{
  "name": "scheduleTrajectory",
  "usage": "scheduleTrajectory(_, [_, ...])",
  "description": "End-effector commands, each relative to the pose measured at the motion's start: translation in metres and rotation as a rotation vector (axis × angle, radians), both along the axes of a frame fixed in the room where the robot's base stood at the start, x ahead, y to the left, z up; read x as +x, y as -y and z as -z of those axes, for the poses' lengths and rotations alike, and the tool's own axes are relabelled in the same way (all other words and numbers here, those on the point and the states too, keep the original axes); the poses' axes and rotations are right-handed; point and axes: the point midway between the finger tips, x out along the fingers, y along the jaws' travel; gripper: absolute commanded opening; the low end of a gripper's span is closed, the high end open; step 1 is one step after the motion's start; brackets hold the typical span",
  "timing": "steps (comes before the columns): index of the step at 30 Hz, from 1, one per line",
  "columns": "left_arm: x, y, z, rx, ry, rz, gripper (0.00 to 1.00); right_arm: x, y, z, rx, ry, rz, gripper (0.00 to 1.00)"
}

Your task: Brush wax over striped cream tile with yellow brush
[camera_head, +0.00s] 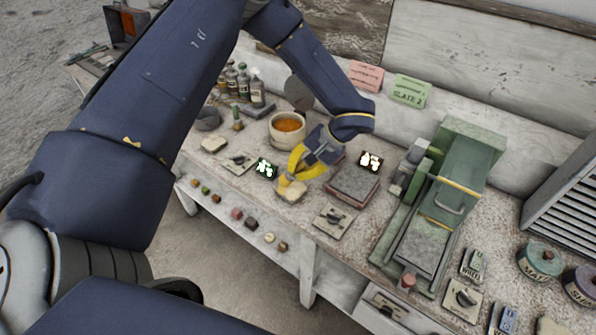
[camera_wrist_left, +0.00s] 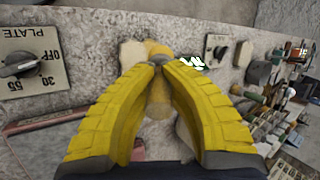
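My left gripper (camera_head: 291,176) is shut on the yellow brush, low over the bench near its front edge. In the left wrist view the brush (camera_wrist_left: 157,103) shows between the yellow fingers, with its far end past the fingertips (camera_wrist_left: 160,65). A cream tile (camera_head: 292,192) lies right under the brush end and also shows in the left wrist view (camera_wrist_left: 131,54). Its stripes cannot be made out, and I cannot tell whether the brush touches it. A pale pot (camera_head: 287,140) of amber liquid, apparently the wax, stands behind the gripper. My right gripper is out of view.
A second cream tile (camera_head: 214,144) lies to the left. A dial plate (camera_head: 333,218) and a flat grey plate (camera_head: 354,182) lie to the right, before a green machine (camera_head: 452,200). Bottles (camera_head: 257,92) stand at the back left. The bench front edge is close.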

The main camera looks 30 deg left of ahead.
Motion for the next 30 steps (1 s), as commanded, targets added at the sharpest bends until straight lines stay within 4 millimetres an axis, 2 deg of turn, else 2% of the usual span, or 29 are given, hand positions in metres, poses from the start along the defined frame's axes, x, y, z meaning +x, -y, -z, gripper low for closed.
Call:
scheduleTrajectory(6, [0.000,0.000,-0.013,0.000,0.001,0.001,0.00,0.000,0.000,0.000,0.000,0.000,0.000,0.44])
scheduleTrajectory(20, [0.000,0.000,-0.019,-0.001,0.001,0.000,0.00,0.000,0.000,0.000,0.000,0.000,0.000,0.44])
scheduleTrajectory(30, [0.000,0.000,-0.048,-0.001,0.002,0.001,0.00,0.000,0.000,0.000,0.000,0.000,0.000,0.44])
